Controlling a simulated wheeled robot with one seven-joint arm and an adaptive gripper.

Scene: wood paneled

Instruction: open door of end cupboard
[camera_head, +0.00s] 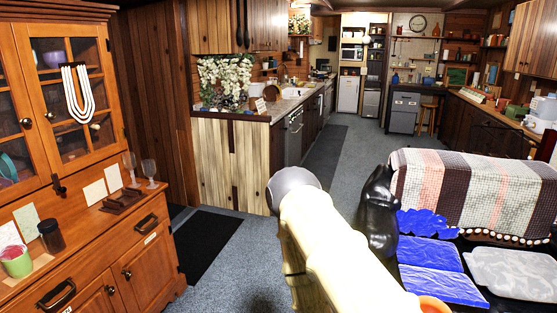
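An orange-brown wooden cupboard (121,243) stands at the left. Its upper glass doors (66,85) and its lower door (124,290) look shut. The lower door has a small dark knob (126,274), and drawers with dark handles sit above. A panelled cupboard end (230,165) closes the near end of the kitchen counter; no handle shows on it. I cannot tell which of these is the end cupboard. My cream arm with a grey joint rises at the bottom middle. My gripper cannot be made out.
A black mat (205,245) lies beside the left cupboard. Grey carpet (262,255) is free in the middle and runs up the kitchen aisle. At the right, a striped blanket (470,190), blue objects (440,255) and a grey tray (512,272) crowd the space near a black shape (378,215).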

